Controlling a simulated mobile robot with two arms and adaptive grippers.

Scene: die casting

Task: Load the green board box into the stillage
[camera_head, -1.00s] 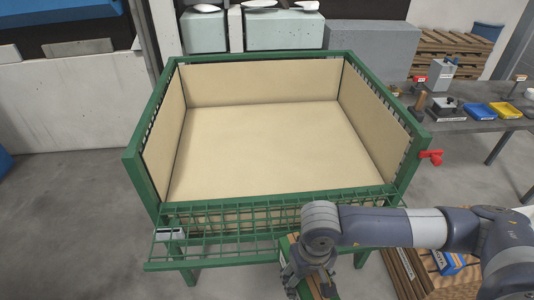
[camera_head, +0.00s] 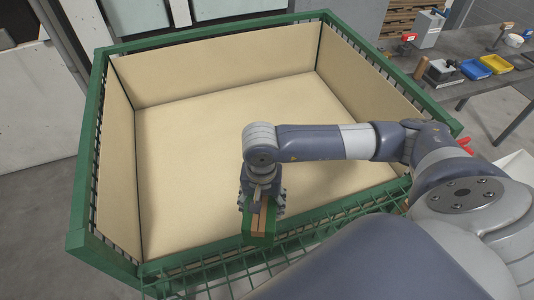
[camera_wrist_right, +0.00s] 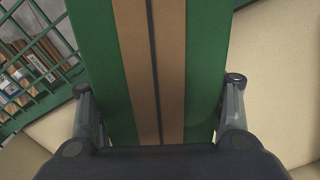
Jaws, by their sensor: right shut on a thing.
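The green board box (camera_head: 259,236), green with a brown band along its top, is held by my right gripper (camera_head: 262,200). It hangs over the front side of the stillage, near the front rim. In the right wrist view the box (camera_wrist_right: 205,70) fills the space between the two fingers of my right gripper (camera_wrist_right: 158,115), which press on its sides. The stillage (camera_head: 85,170) is a green frame lined with tan board, and its floor is empty. Its front mesh gate (camera_head: 215,278) is folded down. My left gripper is not in view.
A grey workbench (camera_head: 500,75) at the right carries a blue tray (camera_head: 474,69), a yellow tray (camera_head: 495,63) and small tools. A red handle (camera_head: 464,146) sticks out at the stillage's right side. The stillage interior is free.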

